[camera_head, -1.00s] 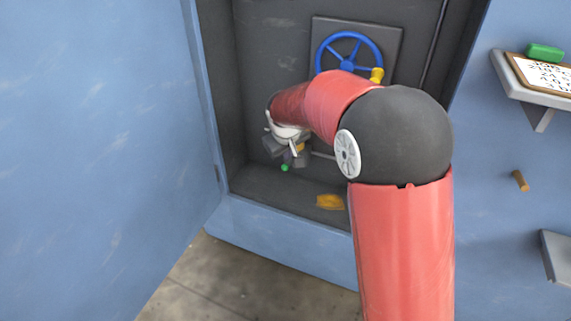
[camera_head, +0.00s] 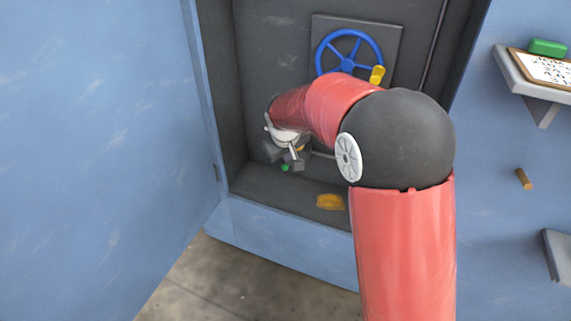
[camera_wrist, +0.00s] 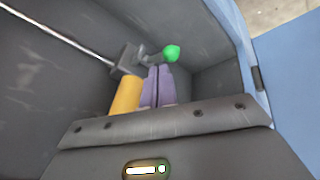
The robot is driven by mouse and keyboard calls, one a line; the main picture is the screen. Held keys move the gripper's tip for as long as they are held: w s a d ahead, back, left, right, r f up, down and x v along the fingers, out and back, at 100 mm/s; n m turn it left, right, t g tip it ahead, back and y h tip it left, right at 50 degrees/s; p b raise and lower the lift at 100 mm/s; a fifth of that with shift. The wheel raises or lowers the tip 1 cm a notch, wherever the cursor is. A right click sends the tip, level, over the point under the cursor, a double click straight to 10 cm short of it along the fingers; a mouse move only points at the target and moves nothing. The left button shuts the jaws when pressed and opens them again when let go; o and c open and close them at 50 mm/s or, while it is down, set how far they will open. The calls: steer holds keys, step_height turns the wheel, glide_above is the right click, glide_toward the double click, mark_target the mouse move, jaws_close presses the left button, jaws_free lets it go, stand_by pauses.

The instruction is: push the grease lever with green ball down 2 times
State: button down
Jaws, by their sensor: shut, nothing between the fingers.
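The green ball (camera_head: 285,168) of the grease lever shows low in the dark recess, just below my gripper (camera_head: 296,163) in the head view. In the wrist view the green ball (camera_wrist: 171,53) sits at the end of a short dark lever, just past the tips of my gripper (camera_wrist: 157,69) and slightly to their right. My gripper's purple-grey fingers are together with nothing between them. Whether the fingertips touch the lever is not clear. My arm hides part of the lever's mount in the head view.
A yellow cylinder (camera_wrist: 126,95) stands close to the left of my fingers in the wrist view. A blue handwheel (camera_head: 349,53) with a yellow knob (camera_head: 377,75) is higher on the back wall. A yellow piece (camera_head: 330,202) lies on the recess floor. The blue door (camera_head: 100,150) stands left.

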mark_target(285, 166)
steer(key=shift+s+a+f+b, duration=0.1)
steer(key=shift+s+f+b, duration=0.2)
steer(key=shift+f+b, duration=0.5)
steer(key=shift+s+a+f+b, duration=0.1)
steer(key=shift+s+f+b, duration=0.15)
steer(key=shift+f+b, duration=0.45)
stand_by(1.2)
steer(key=shift+r, duration=0.1)
stand_by(0.5)
steer(key=shift+w+d+r+p, duration=0.1)
steer(key=shift+w+r+p, duration=0.15)
steer(key=shift+r+p, duration=0.4)
steer(key=shift+w+d+r+p, duration=0.1)
steer(key=shift+w+r+p, duration=0.15)
steer(key=shift+r+p, duration=0.35)
steer(key=shift+w+d+r+p, duration=0.1)
steer(key=shift+w+r+p, duration=0.15)
steer(key=shift+r+p, duration=0.35)
steer(key=shift+r, duration=0.1)
steer(key=r+p, duration=0.1)
steer(key=w+r+p, duration=0.1)
steer(key=r, duration=0.1)
steer(key=r+p, duration=0.1)
steer(key=p, duration=0.1)
steer(key=shift+w+d+r, duration=0.25)
steer(key=shift+w+r, duration=0.05)
stand_by(1.5)
